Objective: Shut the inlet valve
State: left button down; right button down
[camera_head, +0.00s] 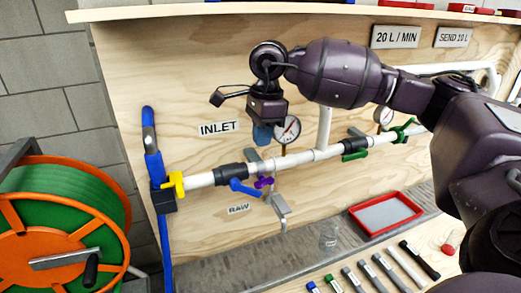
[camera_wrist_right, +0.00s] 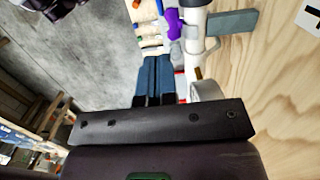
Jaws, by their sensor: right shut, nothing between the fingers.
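The white pipe (camera_head: 202,180) runs across a plywood wall under the INLET sign (camera_head: 221,128). A blue lever handle (camera_head: 243,188) sits on it by a dark fitting, slanting down to the right and not in line with the pipe. A yellow handle (camera_head: 173,184) is at the pipe's left end. I cannot tell for certain which is the inlet valve. My right gripper (camera_head: 262,134) is shut and empty, pointing down above the pipe beside a gauge. Its fingers (camera_wrist_right: 155,82) are together in the wrist view. My left gripper is not in view.
A purple tap handle (camera_head: 264,182) is below the pipe; it also shows in the wrist view (camera_wrist_right: 174,24). A pressure gauge (camera_head: 288,128) stands close right of my gripper. Green handles (camera_head: 354,156) are farther right. A red tray (camera_head: 386,213) and several tools lie below. An orange hose reel (camera_head: 40,238) stands left.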

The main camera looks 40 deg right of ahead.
jog(key=shift+d+r+h, duration=0.5)
jog(key=shift+r, duration=0.2)
send_over(257, 190)
jog(key=d, duration=0.2)
jog(key=f, duration=0.9)
jog(key=shift+s+d+f, duration=0.2)
jog(key=shift+s+f, duration=0.05)
jog(key=shift+s, duration=0.05)
jog(key=shift+w+a+f, duration=0.15)
jog(key=shift+a+f, duration=0.3)
jog(key=shift+f, duration=0.2)
jog(key=shift+w+a+f, duration=0.1)
jog(key=shift+a+f, duration=0.35)
jog(key=shift+f, duration=0.15)
jog(key=shift+a+f, duration=0.25)
jog(key=shift+f, duration=0.15)
